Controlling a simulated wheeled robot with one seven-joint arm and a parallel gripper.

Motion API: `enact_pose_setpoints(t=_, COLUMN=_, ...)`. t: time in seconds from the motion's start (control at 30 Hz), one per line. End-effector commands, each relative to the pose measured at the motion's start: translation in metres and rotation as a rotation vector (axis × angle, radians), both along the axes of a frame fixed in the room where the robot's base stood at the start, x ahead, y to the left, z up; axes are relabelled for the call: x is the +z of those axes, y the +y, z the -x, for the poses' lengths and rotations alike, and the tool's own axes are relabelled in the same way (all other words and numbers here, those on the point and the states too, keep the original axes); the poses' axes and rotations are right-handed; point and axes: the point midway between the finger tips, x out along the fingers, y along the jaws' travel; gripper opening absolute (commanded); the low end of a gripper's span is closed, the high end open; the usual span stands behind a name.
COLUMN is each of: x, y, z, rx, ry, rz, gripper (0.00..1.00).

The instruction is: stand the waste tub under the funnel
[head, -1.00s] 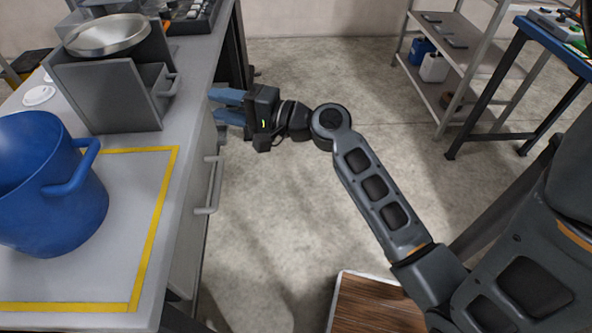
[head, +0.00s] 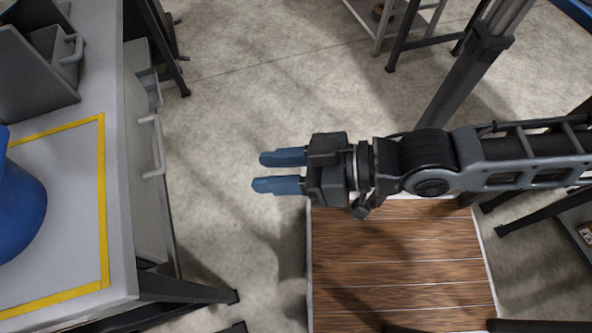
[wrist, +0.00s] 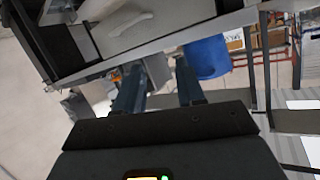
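A blue tub (head: 20,215) stands on the grey counter inside a yellow outline, cut off by the left edge of the head view. It also shows in the wrist view as a blue shape (wrist: 207,57) beyond the fingers. My gripper (head: 258,172) is open and empty, with its blue fingers apart, pointing left over the floor. It is to the right of the counter and clear of the tub. In the wrist view the open fingers (wrist: 160,65) hold nothing between them. I cannot make out a funnel in the current views.
The counter (head: 75,190) has a yellow taped outline (head: 101,200) and a front handle (head: 155,148) that sticks out. A grey dispenser box (head: 35,75) stands behind the tub. A wooden platform (head: 400,275) lies on the floor below my arm. Clear floor lies between counter and platform.

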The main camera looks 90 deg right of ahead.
Motion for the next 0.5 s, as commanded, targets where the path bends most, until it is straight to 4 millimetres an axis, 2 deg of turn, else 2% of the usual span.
enact_pose_setpoints(t=0.03, x=0.007, y=0.008, z=0.011, rx=0.041, ry=0.003, rz=0.048, gripper=0.39)
enact_pose_setpoints(t=0.1, x=0.017, y=0.015, z=0.020, rx=0.085, ry=-0.004, rz=0.108, gripper=0.39)
enact_pose_setpoints(t=0.2, x=0.026, y=0.022, z=0.028, rx=0.125, ry=-0.014, rz=0.158, gripper=0.39)
enact_pose_setpoints(t=0.5, x=0.029, y=0.025, z=0.030, rx=0.141, ry=-0.018, rz=0.179, gripper=0.39)
